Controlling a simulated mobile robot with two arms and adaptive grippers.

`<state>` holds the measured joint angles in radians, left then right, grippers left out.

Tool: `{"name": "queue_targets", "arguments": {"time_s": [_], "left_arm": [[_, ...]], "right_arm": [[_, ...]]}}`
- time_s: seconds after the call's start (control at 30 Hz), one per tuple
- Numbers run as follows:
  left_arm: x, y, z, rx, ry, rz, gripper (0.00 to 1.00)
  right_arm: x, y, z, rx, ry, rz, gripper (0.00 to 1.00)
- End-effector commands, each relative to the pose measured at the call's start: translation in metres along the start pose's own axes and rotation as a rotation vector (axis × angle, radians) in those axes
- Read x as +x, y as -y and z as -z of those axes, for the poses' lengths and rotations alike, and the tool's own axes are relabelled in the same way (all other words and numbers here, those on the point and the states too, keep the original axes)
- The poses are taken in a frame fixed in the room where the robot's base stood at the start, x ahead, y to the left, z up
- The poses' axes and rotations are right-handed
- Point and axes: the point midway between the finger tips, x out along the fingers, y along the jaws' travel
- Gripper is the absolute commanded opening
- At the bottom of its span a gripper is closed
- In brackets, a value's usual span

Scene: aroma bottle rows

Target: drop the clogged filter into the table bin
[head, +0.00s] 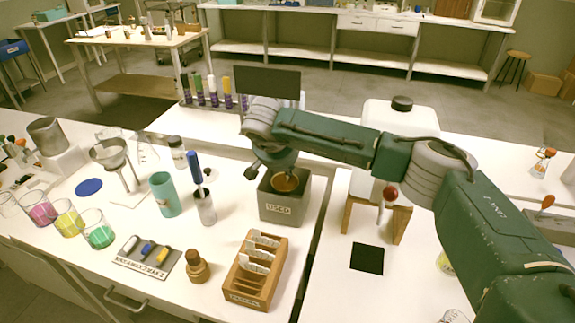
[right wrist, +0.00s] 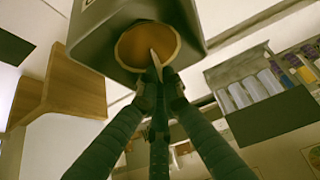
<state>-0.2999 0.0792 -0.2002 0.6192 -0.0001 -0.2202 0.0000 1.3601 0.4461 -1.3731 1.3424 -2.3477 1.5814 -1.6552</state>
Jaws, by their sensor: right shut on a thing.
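The clogged filter (head: 286,183), a round brown-orange paper piece, is at the mouth of the grey table bin (head: 282,210) labelled USED. My right gripper (head: 272,168) comes down over the bin from above and is shut on the filter. In the right wrist view the fingertips (right wrist: 158,80) pinch the edge of the filter (right wrist: 135,45), with the bin's wall (right wrist: 98,22) around or behind it. I cannot tell how deep the filter sits in the bin. My left gripper is not in view.
A wooden filter rack (head: 254,285) stands in front of the bin. A dispenser with blue top (head: 204,205), a teal cup (head: 165,195) and a brown stopper-like piece (head: 197,268) stand to its left. A white tank (head: 398,120) on a wooden stand is to the right.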

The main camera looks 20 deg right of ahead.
Motion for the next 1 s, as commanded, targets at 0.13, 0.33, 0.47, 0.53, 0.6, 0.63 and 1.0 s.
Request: {"name": "queue_targets", "arguments": {"time_s": [0.13, 0.33, 0.47, 0.53, 0.6, 0.63, 1.0], "left_arm": [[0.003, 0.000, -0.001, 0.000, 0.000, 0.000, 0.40], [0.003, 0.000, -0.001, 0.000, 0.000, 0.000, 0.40], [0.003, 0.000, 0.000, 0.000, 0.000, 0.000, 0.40], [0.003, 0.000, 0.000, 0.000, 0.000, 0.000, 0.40], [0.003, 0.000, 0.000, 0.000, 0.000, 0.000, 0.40], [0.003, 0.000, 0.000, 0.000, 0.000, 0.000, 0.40], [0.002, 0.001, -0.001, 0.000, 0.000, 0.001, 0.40]], "right_arm": [[0.004, 0.000, -0.002, 0.001, 0.000, 0.001, 0.00], [0.003, 0.000, -0.002, 0.001, 0.000, 0.001, 0.00], [0.003, 0.000, -0.002, 0.001, 0.000, 0.001, 0.28], [0.003, 0.000, -0.002, 0.001, 0.000, 0.001, 0.28], [0.003, 0.000, -0.002, 0.001, 0.000, 0.001, 0.28], [0.003, 0.000, -0.002, 0.000, 0.000, 0.001, 0.28], [-0.029, 0.001, -0.001, -0.001, -0.003, 0.005, 0.28]]}}
